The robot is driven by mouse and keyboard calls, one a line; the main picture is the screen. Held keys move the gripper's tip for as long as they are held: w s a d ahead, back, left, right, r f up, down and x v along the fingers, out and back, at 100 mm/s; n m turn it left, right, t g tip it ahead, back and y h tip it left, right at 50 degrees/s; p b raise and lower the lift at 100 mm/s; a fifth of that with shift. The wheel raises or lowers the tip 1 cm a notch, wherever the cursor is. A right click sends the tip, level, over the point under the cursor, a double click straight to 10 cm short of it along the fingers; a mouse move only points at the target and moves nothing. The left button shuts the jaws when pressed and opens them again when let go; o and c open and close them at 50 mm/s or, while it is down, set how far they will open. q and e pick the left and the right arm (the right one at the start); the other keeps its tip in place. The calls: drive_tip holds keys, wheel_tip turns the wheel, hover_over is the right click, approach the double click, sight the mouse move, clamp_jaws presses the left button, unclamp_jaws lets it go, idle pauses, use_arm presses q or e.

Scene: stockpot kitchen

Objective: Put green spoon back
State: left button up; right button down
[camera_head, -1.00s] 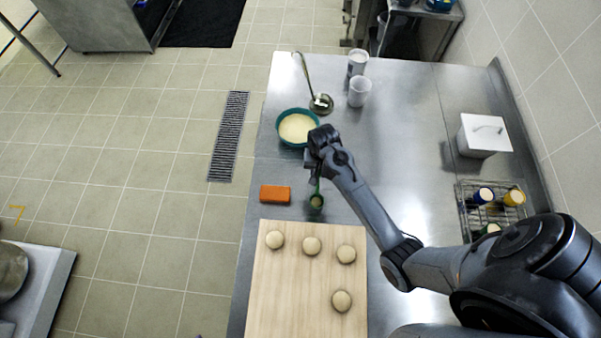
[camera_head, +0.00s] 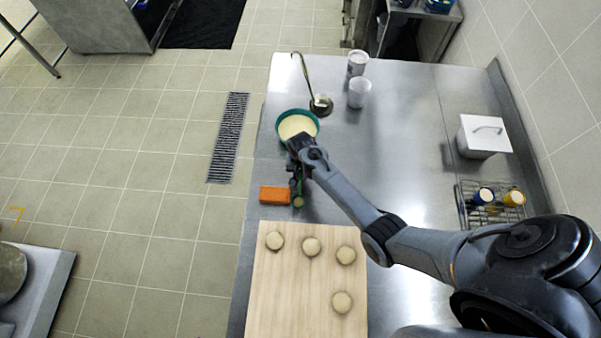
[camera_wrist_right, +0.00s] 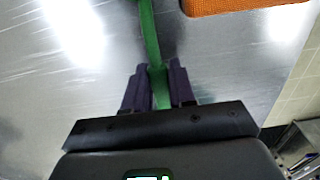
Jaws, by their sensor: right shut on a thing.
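The green spoon (camera_head: 299,202) is in my right gripper (camera_head: 296,179); its round end hangs beside the right end of the orange block. In the right wrist view the spoon's green handle (camera_wrist_right: 150,35) runs between the two dark fingers of the gripper (camera_wrist_right: 158,85), which are shut on it. The teal bowl (camera_head: 281,135) with pale contents stands just beyond the gripper. In the head view my gripper and wrist hide most of the spoon's handle. My left gripper is in neither view.
The orange block (camera_head: 273,194) lies left of the spoon; it also shows in the right wrist view (camera_wrist_right: 215,6). A wooden board (camera_head: 300,285) with several dough balls is nearer. A ladle (camera_head: 320,103), two white cups (camera_head: 359,92) and a wire rack (camera_head: 466,206) stand on the steel table.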

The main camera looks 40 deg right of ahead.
drive_tip(key=shift+f, duration=0.1)
drive_tip(key=c, duration=0.9)
unclamp_jaws()
drive_tip(key=shift+c, duration=0.2)
wheel_tip(320, 180, up, 11)
drive_tip(key=s+a+r+n+t, duration=0.1)
drive_tip(key=s+a+r+n, duration=0.2)
drive_tip(key=s, duration=0.4)
drive_tip(key=s+a+r+n+t, duration=0.1)
drive_tip(key=s+a+n, duration=0.3)
drive_tip(key=s, duration=0.4)
drive_tip(key=s+a+r+n+t, duration=0.1)
drive_tip(key=s+a+r+n, duration=0.2)
drive_tip(key=s, duration=0.5)
drive_tip(key=shift+a+r+n+t, duration=0.15)
drive_tip(key=shift+r+n+t, duration=0.15)
drive_tip(key=shift+r+n, duration=0.45)
drive_tip(key=shift+r, duration=0.2)
